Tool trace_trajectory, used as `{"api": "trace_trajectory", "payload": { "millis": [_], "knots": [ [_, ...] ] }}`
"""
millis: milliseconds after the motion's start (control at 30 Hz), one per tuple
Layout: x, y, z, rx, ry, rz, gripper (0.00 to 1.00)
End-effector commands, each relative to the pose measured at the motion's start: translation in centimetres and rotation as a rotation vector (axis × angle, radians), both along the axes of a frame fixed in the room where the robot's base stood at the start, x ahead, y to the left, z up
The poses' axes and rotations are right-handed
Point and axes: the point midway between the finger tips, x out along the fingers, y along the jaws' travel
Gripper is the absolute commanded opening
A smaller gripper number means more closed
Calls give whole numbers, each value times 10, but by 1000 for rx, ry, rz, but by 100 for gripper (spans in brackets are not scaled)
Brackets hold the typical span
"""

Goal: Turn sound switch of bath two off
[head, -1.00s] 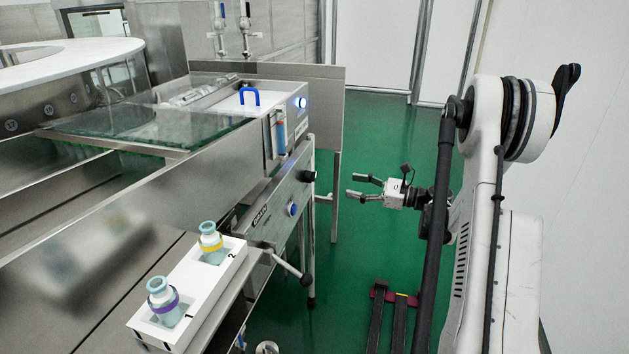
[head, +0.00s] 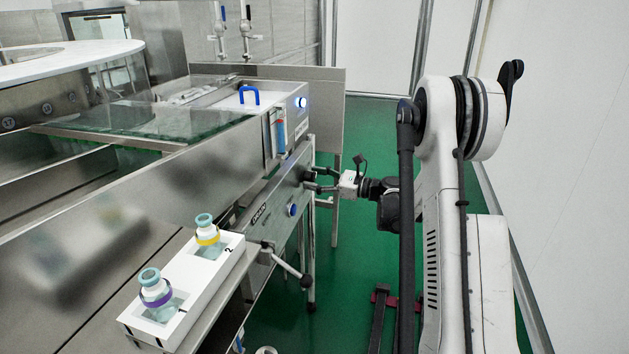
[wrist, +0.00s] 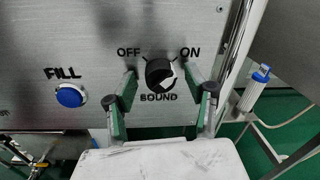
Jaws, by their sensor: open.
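The sound switch (wrist: 160,73) is a round black knob with a white mark on the steel panel in the wrist view. OFF is printed at its upper left, ON at its upper right, and a partly blurred label below it. The mark's exact direction is hard to tell. My gripper (head: 313,182) is at the panel in the head view. In the wrist view its two fingers are open, one on each side of the knob. A gap seems to show between each finger and the knob; contact cannot be judged. In the head view the knob is mostly hidden by the fingertips.
A blue FILL button (wrist: 70,96) is left of the knob. A vertical steel post (wrist: 236,50) stands close right of it. In the head view, a lever handle (head: 292,270) sticks out below the panel, and a white holder (head: 212,284) carries two bottles. Green floor lies open behind.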

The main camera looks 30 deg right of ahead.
Motion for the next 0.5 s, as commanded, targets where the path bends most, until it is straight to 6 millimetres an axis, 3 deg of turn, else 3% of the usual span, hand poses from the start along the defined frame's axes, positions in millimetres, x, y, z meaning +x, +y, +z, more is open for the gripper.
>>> {"api": "trace_trajectory", "payload": {
  "millis": [267, 500],
  "knots": [
    [1, 1, 0, 0, 0, 0, 48],
    [0, 1, 0, 0, 0, 0, 16]
  ]
}}
